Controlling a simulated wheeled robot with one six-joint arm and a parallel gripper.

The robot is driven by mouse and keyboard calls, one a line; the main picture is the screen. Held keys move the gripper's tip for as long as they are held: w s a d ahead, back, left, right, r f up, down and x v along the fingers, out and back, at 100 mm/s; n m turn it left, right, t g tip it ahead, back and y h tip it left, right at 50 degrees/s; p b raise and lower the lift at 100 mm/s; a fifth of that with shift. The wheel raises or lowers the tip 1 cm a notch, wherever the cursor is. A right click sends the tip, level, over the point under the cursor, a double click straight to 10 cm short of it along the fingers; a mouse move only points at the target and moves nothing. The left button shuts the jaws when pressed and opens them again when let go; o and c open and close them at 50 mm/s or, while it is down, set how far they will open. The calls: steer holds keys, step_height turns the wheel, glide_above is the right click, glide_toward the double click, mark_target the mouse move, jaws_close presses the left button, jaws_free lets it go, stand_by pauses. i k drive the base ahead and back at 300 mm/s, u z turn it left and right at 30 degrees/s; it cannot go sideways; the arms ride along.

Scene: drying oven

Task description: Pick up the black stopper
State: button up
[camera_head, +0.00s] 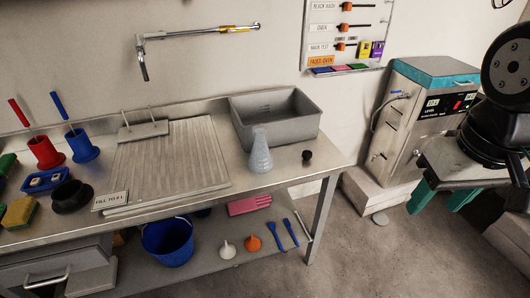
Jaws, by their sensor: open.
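The black stopper (307,156) is a small dark piece on the steel bench top, near its right end. It sits just right of a conical glass flask (260,152), apart from it. My gripper (443,199) is at the right side of the view, with teal fingers spread apart and nothing seen between them. It is well to the right of the stopper, beyond the bench's right edge.
A grey basin (276,122) stands behind the flask. A grooved drainboard (172,158), a black ring-shaped holder (71,196) and brushes in red (45,152) and blue (82,146) holders fill the left. An oven (415,110) stands right of the bench.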

mark_target(307, 155)
steer(key=u, duration=0.15)
steer(key=k, duration=0.4)
steer(key=z, duration=0.7)
steer(key=i, duration=1.25)
steer(key=u, duration=0.55)
